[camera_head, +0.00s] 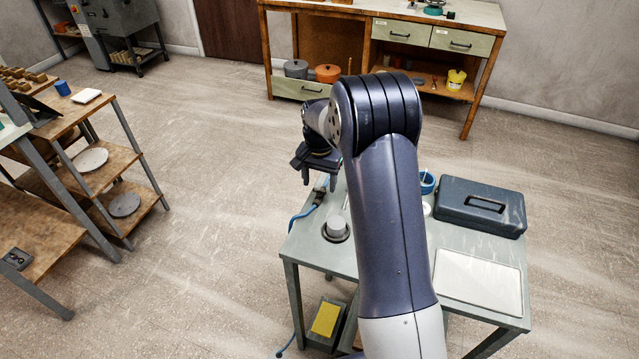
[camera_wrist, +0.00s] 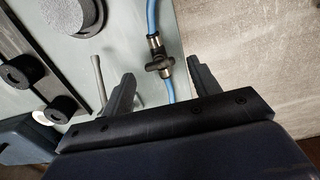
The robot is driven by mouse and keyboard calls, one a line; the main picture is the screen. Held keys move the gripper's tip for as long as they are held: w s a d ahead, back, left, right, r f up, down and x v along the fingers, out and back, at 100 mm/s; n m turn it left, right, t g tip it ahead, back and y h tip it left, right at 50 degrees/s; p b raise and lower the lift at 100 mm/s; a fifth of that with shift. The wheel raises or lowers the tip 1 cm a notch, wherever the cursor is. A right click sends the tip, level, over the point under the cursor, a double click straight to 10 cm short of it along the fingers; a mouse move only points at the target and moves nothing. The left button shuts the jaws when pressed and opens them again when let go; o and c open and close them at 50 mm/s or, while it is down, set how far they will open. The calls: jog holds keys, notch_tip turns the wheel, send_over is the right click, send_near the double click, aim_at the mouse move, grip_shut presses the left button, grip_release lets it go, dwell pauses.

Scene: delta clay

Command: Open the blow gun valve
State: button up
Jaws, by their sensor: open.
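In the head view the valve (camera_head: 319,195) shows small below my gripper (camera_head: 319,184), with the blue hose (camera_head: 300,215) hanging over the table's left edge. In the wrist view my gripper (camera_wrist: 160,70) is open, its fingertips appearing on either side of the valve. Nothing is held. Whether the fingers touch it cannot be told.
A grey cylinder on a dark round base (camera_head: 337,227) stands near the valve on the grey table (camera_head: 310,250). A dark toolbox (camera_head: 482,207) and a white board (camera_head: 478,280) are on the right. A thin metal rod (camera_wrist: 98,78) lies beside the left finger. Floor is clear left of the table.

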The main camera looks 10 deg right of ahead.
jog(key=shift+f, duration=0.9)
jog(key=shift+c, duration=0.2)
jog(key=c, duration=0.9)
